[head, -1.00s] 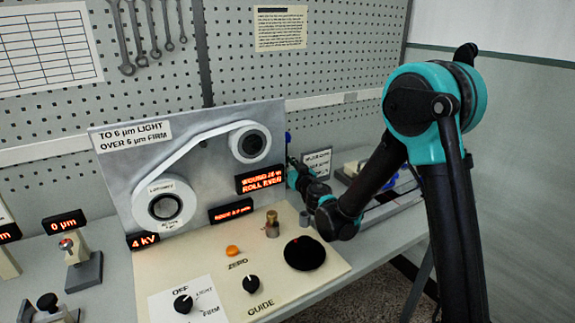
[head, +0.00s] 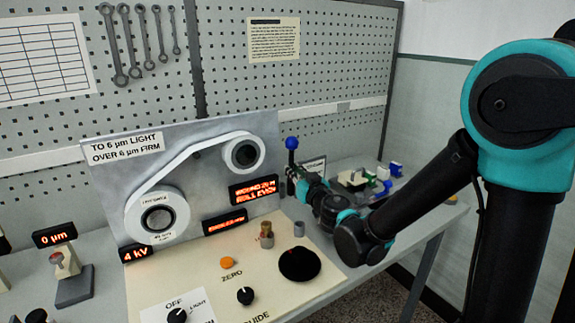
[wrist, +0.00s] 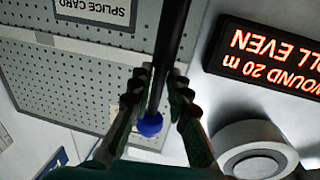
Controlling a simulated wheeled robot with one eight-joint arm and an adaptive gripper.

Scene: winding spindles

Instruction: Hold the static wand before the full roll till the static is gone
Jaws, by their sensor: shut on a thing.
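The static wand, a dark rod with a blue ball end (head: 291,143), stands roughly upright just right of the winder's back panel (head: 110,185). My gripper (head: 296,176) is shut on its rod. In the wrist view my gripper (wrist: 157,88) has one finger on each side of the rod (wrist: 172,40), with the blue ball (wrist: 150,125) beyond them. The full roll (head: 158,217), the larger one at lower left on the panel, is well left of the wand. The red display (head: 136,252) beside this roll reads 4 kV.
A smaller upper roll (head: 245,153) lies between wand and full roll, with a web strip running across. Small coloured items stand behind my gripper.

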